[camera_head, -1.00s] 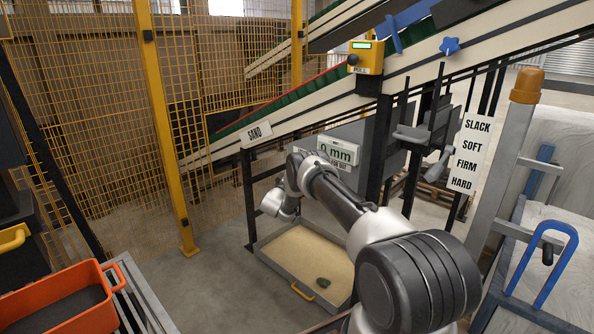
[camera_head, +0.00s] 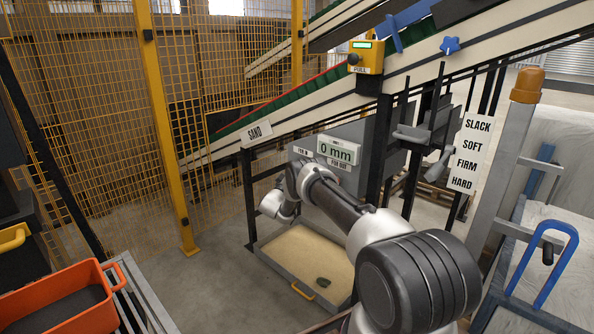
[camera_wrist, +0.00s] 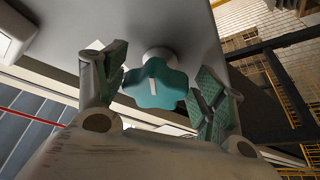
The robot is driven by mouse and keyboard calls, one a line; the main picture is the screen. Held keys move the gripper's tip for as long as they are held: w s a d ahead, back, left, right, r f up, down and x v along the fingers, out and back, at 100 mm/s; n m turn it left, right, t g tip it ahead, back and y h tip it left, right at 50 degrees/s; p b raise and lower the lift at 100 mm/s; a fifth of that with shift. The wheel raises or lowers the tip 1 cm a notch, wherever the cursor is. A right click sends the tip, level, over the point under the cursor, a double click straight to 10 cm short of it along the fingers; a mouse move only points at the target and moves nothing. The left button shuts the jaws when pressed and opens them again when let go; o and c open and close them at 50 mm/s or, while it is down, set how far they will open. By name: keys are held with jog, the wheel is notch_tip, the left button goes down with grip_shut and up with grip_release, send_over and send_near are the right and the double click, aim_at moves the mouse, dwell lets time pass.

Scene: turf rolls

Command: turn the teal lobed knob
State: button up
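The teal lobed knob (camera_wrist: 155,84) shows in the wrist view, with a white line on its face. It sits on a short pale stem from a grey panel (camera_wrist: 185,25). My gripper (camera_wrist: 162,88) is open, with one green-padded finger on each side of the knob. The knob lies between the fingers; whether a pad touches it I cannot tell. In the head view my arm hides the knob and the fingers. A display (camera_head: 336,151) above my arm reads 0 mm.
A sand tray (camera_head: 312,258) with a dark lump stands below my arm. A yellow post and mesh fence (camera_head: 165,120) are on the left, with an orange bin (camera_head: 62,300) in front. A sloping conveyor (camera_head: 300,112) and black uprights stand close behind and right of my arm.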

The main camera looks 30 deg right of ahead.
jog(key=shift+a+r, duration=0.1)
jog(key=shift+a, duration=0.05)
jog(key=shift+s+a, duration=0.2)
jog(key=shift+a, duration=0.1)
jog(key=v, duration=1.1)
